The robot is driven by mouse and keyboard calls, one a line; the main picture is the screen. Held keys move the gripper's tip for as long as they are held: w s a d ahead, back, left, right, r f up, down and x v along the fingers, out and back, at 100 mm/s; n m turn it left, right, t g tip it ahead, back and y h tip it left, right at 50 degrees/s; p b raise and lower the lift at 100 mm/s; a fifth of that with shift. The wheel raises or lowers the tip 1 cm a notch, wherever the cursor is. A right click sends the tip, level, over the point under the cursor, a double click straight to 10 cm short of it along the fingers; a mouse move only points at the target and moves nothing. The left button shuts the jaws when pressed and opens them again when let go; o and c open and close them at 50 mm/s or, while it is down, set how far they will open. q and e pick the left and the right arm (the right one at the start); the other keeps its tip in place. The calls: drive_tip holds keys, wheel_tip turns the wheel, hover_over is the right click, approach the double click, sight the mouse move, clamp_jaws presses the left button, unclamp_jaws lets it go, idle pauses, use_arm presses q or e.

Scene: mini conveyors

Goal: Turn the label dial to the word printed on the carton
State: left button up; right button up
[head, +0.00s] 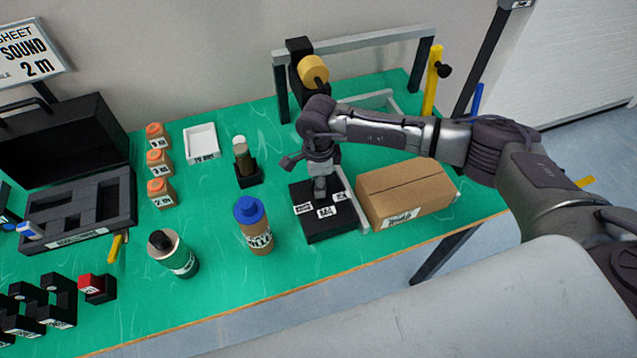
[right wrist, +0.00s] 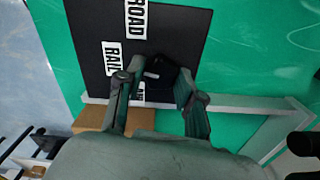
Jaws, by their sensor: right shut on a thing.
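In the right wrist view the base (right wrist: 88,40) shows labels reading ROAD (right wrist: 136,18) and RAIL (right wrist: 112,58); a third label is partly hidden by a finger. My right gripper (head: 320,186) points down over the base and is shut on the black dial knob (right wrist: 160,72), a finger on either side. Which label the knob points to is hard to tell. The brown carton (head: 405,193) has a front label (head: 401,217) too blurred to read surely. My left gripper is out of view.
A grey rail (head: 352,200) runs between dial base and carton. A blue-capped bottle (head: 254,225) stands left of the base. A black holder (head: 248,174), white tray (head: 201,143) and orange-capped bottles (head: 160,163) stand farther back. A grey frame (head: 355,45) spans the rear.

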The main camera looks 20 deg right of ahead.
drive_tip(key=m+b, duration=0.3)
drive_tip(key=m, duration=0.2)
drive_tip(key=shift+f, duration=0.1)
drive_tip(key=shift+m+b, duration=0.9)
drive_tip(key=shift+m, duration=1.4)
drive_tip(key=shift+w, duration=0.1)
drive_tip(key=o, duration=1.2)
drive_tip(key=shift+c, duration=0.2)
drive_tip(key=shift+r, duration=0.2)
wheel_tip(320, 180, up, 12)
drive_tip(key=shift+f, duration=0.15)
